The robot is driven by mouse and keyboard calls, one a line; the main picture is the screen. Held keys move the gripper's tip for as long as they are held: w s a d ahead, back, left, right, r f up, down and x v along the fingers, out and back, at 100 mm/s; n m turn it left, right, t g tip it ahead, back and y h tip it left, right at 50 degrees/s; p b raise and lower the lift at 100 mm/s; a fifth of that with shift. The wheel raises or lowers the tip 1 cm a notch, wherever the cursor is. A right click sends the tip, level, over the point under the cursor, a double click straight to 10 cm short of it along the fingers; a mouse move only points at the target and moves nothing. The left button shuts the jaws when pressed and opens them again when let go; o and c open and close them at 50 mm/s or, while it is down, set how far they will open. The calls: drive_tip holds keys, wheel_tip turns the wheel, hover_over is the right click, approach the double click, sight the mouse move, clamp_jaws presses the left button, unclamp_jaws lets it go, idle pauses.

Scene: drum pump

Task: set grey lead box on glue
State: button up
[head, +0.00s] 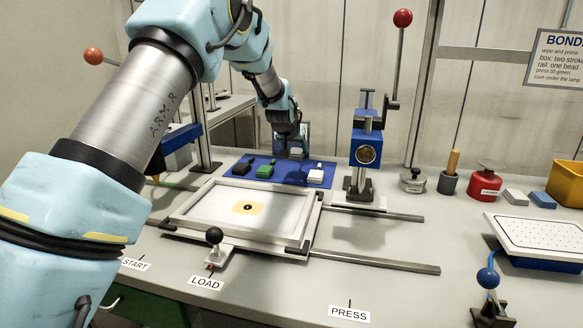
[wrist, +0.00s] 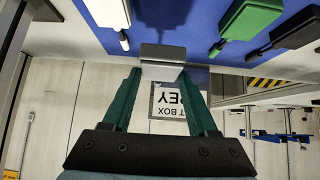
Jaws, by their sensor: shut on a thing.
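In the wrist view my gripper (wrist: 163,75) is shut on a grey box (wrist: 163,52), held between the teal fingertips in front of the blue mat. In the head view my gripper (head: 291,148) is over the back of the blue mat (head: 233,172); the held box cannot be made out there. A framed white panel (head: 205,205) lies in front of the mat, away from the gripper. It carries a pale yellow patch (head: 240,210) with a dark spot in the middle. I cannot tell whether this patch is the glue.
Black (head: 242,167), green (head: 264,171) and white (head: 315,176) boxes sit on the mat. A blue press (head: 367,140) with a red-knobbed lever stands right of it. A black-knobbed clamp (head: 214,237) is at the panel's front edge. Rails (head: 390,261) run right over clear bench.

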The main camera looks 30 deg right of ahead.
drive_tip(key=shift+f+p, duration=0.7)
drive_tip(key=shift+f, duration=2.5)
drive_tip(key=shift+f, duration=0.2)
drive_tip(key=o, duration=1.1)
drive_tip(key=shift+r, duration=0.1)
drive_tip(key=shift+s+a+r, duration=0.1)
drive_tip(key=shift+r, duration=0.15)
drive_tip(key=b+v, duration=0.2)
drive_tip(key=v, duration=0.9)
drive_tip(key=shift+s+a+r+b, duration=0.2)
drive_tip(key=shift+s+b, duration=0.05)
drive_tip(key=shift+b, duration=0.15)
